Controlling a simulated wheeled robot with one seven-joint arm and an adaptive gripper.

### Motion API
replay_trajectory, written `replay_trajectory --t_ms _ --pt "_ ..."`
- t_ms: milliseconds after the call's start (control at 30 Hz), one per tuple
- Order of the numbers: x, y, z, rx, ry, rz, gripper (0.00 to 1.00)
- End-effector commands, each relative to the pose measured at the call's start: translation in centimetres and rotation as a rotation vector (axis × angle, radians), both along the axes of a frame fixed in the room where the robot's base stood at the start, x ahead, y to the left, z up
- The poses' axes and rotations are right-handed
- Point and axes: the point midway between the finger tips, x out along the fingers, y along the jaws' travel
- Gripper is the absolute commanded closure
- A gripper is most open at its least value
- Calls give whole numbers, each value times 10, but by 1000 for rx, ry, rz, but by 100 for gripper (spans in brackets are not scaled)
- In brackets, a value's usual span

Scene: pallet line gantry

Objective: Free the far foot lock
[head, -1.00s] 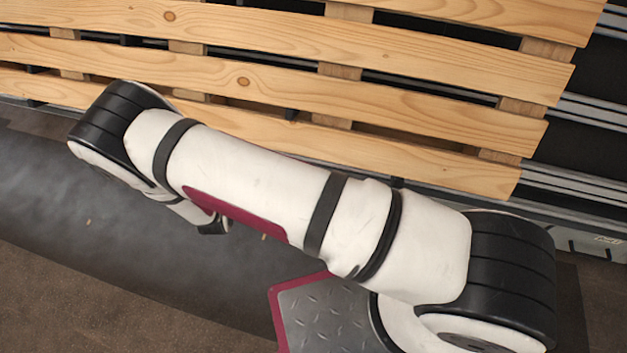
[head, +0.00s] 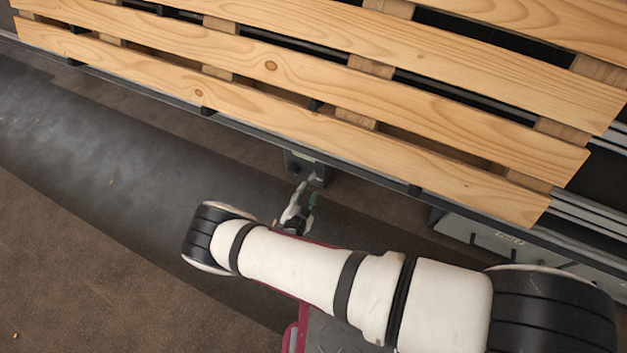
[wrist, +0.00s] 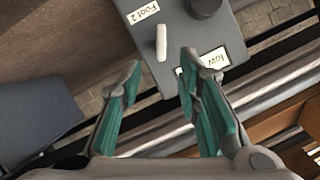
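A grey box (wrist: 185,35) labelled "Foot 2" (wrist: 143,12) fills the top middle of the wrist view. It carries a short white lever (wrist: 161,42), a dark round knob (wrist: 203,7) and a second label (wrist: 212,58), partly hidden by a finger and not clearly readable. My gripper (wrist: 160,72) is open and empty, its teal-padded fingers spread on either side below the lever, with no clear contact. In the head view my gripper (head: 303,200) is just below a dark box (head: 305,168) under the pallet's near edge; the lever cannot be made out there.
A wooden slatted pallet (head: 270,100) lies on the conveyor frame (head: 150,95) above and behind the box. The frame's edge runs close above my gripper. Brown floor with a dark grey strip (head: 100,150) is clear to the left. A dark blue-grey surface (wrist: 35,120) shows at the wrist view's left.

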Motion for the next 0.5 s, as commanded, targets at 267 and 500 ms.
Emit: replay_trajectory --t_ms 267,500 --pt "49 -8 -20 0 -1 0 69" --pt "72 -12 -28 0 1 0 69"
